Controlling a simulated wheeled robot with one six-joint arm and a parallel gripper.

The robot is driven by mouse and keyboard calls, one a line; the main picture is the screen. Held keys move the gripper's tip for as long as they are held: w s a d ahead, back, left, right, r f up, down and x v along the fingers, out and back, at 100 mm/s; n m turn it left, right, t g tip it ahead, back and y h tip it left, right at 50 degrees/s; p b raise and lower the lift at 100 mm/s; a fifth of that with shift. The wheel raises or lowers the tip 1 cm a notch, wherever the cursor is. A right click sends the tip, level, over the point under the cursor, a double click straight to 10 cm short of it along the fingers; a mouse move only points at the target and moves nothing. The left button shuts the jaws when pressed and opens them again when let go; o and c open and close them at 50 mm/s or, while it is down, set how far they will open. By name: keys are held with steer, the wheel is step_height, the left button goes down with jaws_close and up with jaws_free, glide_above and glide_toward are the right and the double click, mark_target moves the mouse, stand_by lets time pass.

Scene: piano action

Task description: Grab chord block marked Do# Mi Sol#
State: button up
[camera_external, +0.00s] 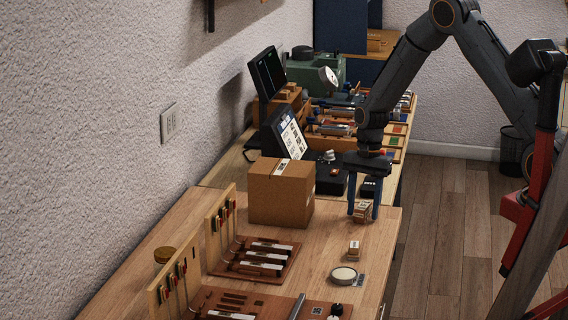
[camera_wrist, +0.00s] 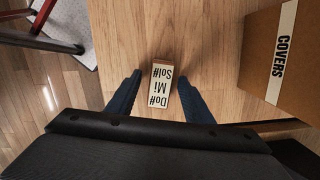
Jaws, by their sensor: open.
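The chord block (camera_wrist: 160,86) is a small wooden block with a white top. In the wrist view its black marking "Do# Mi Sol#" reads upside down. My gripper (camera_wrist: 159,78) is open, with one blue finger on each side of the block. Small gaps seem to show beside the block, so I see no firm contact. In the external view the block (camera_external: 362,212) stands on the wooden bench top (camera_external: 330,222) below my gripper (camera_external: 363,214). Its marking is too small to read there.
A cardboard box (camera_external: 282,192) stands left of my gripper; it reads "COVERS" in the wrist view (camera_wrist: 284,60). Another small block (camera_external: 354,248) and a round disc (camera_external: 343,275) lie nearer the camera. Key-action racks (camera_external: 262,258) stand at the left.

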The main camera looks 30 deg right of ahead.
steer(key=c, duration=1.1)
steer(key=shift+c, duration=0.2)
